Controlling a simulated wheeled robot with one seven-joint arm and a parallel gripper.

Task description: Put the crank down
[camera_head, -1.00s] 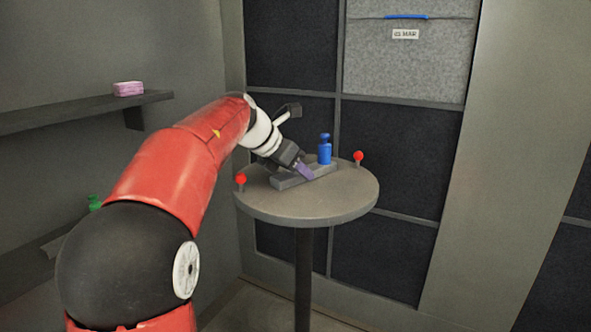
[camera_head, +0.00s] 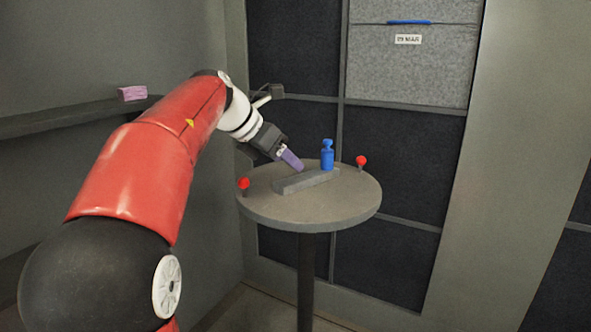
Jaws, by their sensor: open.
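A long grey bar, which looks like the crank (camera_head: 300,182), lies flat on the round grey table (camera_head: 330,208). My gripper (camera_head: 297,165) is just above the bar's middle, tilted down to the right, with its purple fingers apart from the bar as far as I can tell. It is open and holds nothing that I can see. The near finger hides the other one. A blue bottle-shaped piece (camera_head: 327,156) stands upright at the bar's right end; I cannot tell whether they touch.
Red knobs stand at the table's left edge (camera_head: 243,184) and right edge (camera_head: 361,161). The front of the tabletop is clear. A dark panelled wall (camera_head: 395,160) rises close behind. A shelf (camera_head: 60,117) with a pink block (camera_head: 132,93) is on the left.

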